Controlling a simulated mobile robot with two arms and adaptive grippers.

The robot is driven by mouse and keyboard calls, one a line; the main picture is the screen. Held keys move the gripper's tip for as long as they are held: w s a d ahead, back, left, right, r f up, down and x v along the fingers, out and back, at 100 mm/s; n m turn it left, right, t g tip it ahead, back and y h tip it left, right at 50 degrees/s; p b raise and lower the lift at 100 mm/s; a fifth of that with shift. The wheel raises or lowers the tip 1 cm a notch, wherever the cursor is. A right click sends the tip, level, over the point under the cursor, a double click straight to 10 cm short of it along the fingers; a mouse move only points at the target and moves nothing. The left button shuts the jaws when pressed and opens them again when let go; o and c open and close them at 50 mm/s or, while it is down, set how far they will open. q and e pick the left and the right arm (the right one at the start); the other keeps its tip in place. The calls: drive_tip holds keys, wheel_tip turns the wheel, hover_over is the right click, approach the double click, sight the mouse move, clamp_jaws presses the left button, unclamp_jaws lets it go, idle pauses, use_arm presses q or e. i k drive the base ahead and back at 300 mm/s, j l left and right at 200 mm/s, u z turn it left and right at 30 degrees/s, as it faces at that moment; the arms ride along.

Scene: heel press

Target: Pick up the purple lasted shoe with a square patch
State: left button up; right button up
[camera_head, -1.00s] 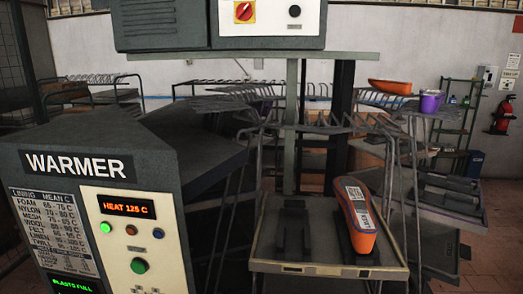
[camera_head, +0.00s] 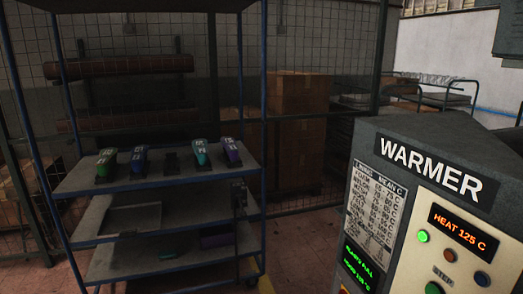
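A rack (camera_head: 150,184) stands left of centre with a row of lasted shoes on its upper shelf. A purple shoe (camera_head: 231,152) is at the right end of the row. A teal shoe (camera_head: 201,155) is beside it, then an empty-looking dark stand (camera_head: 171,163), a blue shoe (camera_head: 138,161) and a green shoe (camera_head: 104,164) at the left end. The shoes carry pale markings, too small to tell their shape. A dark purple item (camera_head: 215,240) lies on a lower shelf in shadow. Neither of my grippers is in view.
The warmer (camera_head: 440,170) fills the right side, close to me, its display reading HEAT 125 C. Cardboard boxes (camera_head: 299,92) stand behind a wire mesh fence at the back. Floor is open between the rack and the warmer.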

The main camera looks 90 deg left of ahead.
sight(230, 145)
drive_tip(key=u, duration=3.05)
drive_tip(key=i+u, duration=0.1)
drive_tip(key=i, duration=0.7)
drive_tip(key=i+l+u, duration=0.1)
drive_tip(key=i, duration=0.75)
